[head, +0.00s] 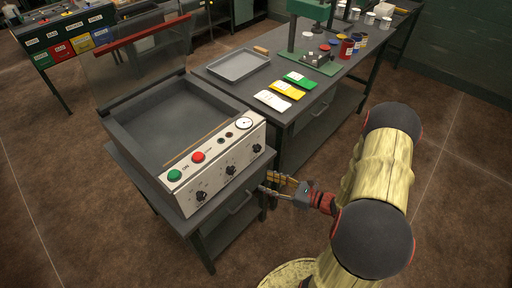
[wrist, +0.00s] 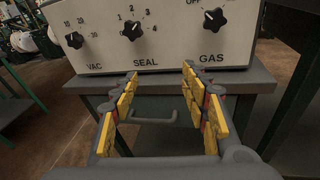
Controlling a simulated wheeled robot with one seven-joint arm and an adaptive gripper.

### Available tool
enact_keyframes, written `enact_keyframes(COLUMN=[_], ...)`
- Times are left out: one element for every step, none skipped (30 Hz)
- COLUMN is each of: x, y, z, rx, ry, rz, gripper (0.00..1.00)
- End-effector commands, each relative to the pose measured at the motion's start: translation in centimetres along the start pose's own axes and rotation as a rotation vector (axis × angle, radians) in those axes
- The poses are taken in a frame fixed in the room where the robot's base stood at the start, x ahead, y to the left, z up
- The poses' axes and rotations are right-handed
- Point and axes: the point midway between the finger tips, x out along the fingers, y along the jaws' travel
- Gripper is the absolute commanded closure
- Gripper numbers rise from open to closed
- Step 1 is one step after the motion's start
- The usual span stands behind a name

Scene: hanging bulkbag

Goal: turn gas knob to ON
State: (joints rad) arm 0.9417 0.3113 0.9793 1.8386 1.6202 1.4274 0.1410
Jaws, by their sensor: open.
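The gas knob (wrist: 214,19) is a black star-shaped knob above the "GAS" label, with "OFF" printed at its upper left. It also shows in the head view (head: 257,148) at the right end of the machine's white front panel (head: 215,165). Its exact pointing direction is hard to tell, and the "ON" mark for it is not visible. My gripper (wrist: 160,72) is open and empty, with yellow-padded fingers. In the head view my gripper (head: 272,183) is in front of the machine, below and to the right of the gas knob, not touching it.
The seal knob (wrist: 132,31) and vac knob (wrist: 74,40) are left of the gas knob. Green (head: 174,175) and red (head: 198,157) buttons sit on the panel top. A drawer handle (head: 240,203) is below. A bench with a grey tray (head: 238,66) stands behind right.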

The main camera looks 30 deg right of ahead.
Motion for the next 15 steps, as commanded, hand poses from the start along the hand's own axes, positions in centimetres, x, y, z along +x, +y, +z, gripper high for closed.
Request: enact_keyframes(x=[0.0,-0.1,-0.2,-0.3,-0.5,-0.6,-0.7,-0.7,-0.6,-0.4,-0.2,0.2,0.5,0.9,1.4], y=[-1.9,-3.0,-4.4,-5.3,-5.9,-6.5,-6.8,-6.9,-6.9,-6.9,-6.9,-7.0,-7.0,-7.1,-7.2], z=[0.8,1.4,2.2,2.7,3.2,3.7,4.0,4.3,4.5,4.6,4.6,4.7,4.7,4.8,4.8], rx=[0.011,0.016,0.02,0.021,0.023,0.029,0.033,0.037,0.042,0.044,0.046,0.045,0.044,0.043,0.043], ry=[-0.038,-0.061,-0.09,-0.108,-0.124,-0.143,-0.154,-0.166,-0.174,-0.177,-0.176,-0.176,-0.175,-0.175,-0.175], rz=[-0.06,-0.094,-0.134,-0.159,-0.179,-0.198,-0.209,-0.214,-0.212,-0.209,-0.208,-0.207,-0.206,-0.205,-0.205], gripper=[0.54,0.54,0.54,0.54,0.54,0.54,0.54,0.54,0.54,0.54,0.54,0.54,0.54,0.54,0.54])
